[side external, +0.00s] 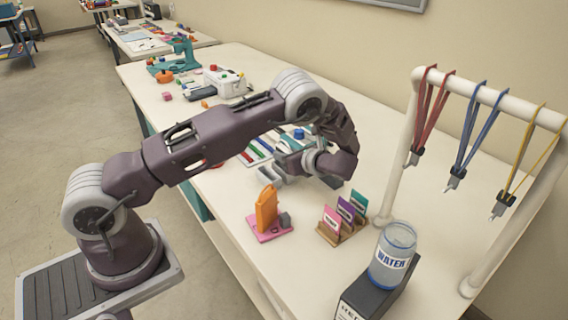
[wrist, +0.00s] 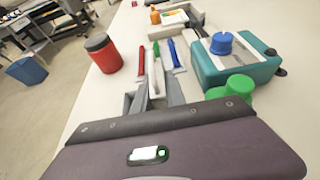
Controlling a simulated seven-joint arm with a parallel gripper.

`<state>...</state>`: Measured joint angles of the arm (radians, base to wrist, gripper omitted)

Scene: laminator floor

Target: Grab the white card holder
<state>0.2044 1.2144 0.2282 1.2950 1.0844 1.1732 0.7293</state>
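I cannot make out a white card holder with certainty in either view. A wooden stand (side external: 343,235) holds pink, purple and teal cards with white labels, right of my gripper in the side view.
A pink base with an orange piece (side external: 267,210) stands in front of my gripper. A teal device (wrist: 237,60) and a red can (wrist: 104,53) flank the markers.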

